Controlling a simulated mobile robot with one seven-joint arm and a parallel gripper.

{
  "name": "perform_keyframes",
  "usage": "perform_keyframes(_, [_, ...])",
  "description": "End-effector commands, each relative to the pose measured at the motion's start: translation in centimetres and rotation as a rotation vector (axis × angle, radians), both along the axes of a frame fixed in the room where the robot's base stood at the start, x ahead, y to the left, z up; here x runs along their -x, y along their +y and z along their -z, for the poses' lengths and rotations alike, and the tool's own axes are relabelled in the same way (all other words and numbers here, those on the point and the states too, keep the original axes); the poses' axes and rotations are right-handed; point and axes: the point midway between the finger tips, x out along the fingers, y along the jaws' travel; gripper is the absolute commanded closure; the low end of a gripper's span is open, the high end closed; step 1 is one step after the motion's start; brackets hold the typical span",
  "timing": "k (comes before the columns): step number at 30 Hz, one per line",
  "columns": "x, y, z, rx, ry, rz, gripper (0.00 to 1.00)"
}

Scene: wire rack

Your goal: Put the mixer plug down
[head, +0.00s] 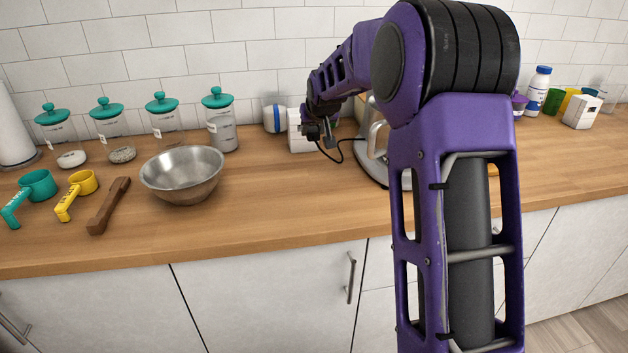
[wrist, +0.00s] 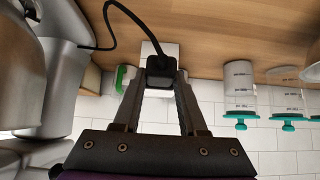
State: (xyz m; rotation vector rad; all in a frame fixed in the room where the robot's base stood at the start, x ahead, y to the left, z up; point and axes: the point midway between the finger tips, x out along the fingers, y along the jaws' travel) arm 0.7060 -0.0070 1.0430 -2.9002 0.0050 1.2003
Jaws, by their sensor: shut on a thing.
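The black mixer plug (wrist: 160,72) is between the two fingers of my gripper (wrist: 161,82) in the wrist view, and the fingers are shut on it. Its black cable (wrist: 112,22) curves away to the mixer's side. In the head view my gripper (head: 318,136) is small and dark, in front of a white box (head: 296,140) above the counter. The white box also shows behind the plug in the wrist view (wrist: 158,48); I cannot tell whether the plug touches it. The silver mixer (head: 366,162) is mostly hidden behind my arm.
A metal bowl (head: 182,175) and several teal-lidded jars (head: 222,125) stand to the left on the wooden counter (head: 270,200). Measuring cups (head: 78,190) and a brown wooden tool (head: 108,206) lie farther left. A tiled wall (head: 200,40) is behind.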

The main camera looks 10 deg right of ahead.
Motion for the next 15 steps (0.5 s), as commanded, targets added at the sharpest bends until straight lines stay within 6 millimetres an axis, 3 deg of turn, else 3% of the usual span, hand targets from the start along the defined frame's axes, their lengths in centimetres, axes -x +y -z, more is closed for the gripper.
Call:
perform_keyframes(5, [-0.8, 0.1, 0.2, 0.001, 0.001, -0.004, 1.0])
perform_keyframes(12, [-0.9, 0.1, 4.0, 0.001, 0.002, -0.004, 1.0])
perform_keyframes(15, [-0.9, 0.1, 4.8, 0.001, 0.001, -0.004, 1.0])
